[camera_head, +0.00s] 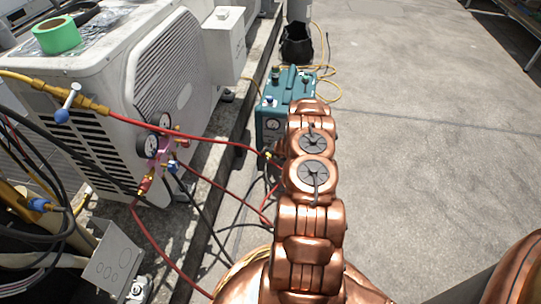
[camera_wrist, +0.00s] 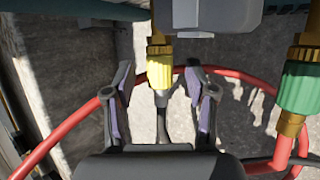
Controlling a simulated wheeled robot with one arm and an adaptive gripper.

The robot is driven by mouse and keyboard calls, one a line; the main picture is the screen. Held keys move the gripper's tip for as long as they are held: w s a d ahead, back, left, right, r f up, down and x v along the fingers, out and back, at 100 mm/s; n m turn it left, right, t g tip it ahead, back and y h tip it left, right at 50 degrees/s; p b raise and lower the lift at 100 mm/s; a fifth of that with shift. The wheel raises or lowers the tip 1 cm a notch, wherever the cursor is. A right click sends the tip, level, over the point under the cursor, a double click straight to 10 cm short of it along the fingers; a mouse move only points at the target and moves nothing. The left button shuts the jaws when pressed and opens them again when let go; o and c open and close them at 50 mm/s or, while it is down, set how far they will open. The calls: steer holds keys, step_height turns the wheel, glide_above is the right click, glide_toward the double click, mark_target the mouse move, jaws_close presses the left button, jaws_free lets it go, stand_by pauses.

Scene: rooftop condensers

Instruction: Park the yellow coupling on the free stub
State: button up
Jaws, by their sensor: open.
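In the wrist view, the yellow coupling (camera_wrist: 160,68) hangs upright below a brass fitting on a grey body, with a dark hose running down from it. My gripper (camera_wrist: 159,78) is open, one finger on each side of the coupling, with gaps visible between them. In the head view, a small yellow piece (camera_head: 268,155) shows by the teal machine; my copper-coloured arm hides much of that area and my gripper.
A green coupling (camera_wrist: 302,86) on brass stands right of my gripper. A red hose (camera_wrist: 70,120) loops behind the fingers. In the head view, a gauge manifold (camera_head: 160,145) with hoses hangs by the white condenser (camera_head: 120,75). The teal machine (camera_head: 290,85) stands ahead. Concrete at right is clear.

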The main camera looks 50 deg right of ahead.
jaws_close()
stand_by(0.7)
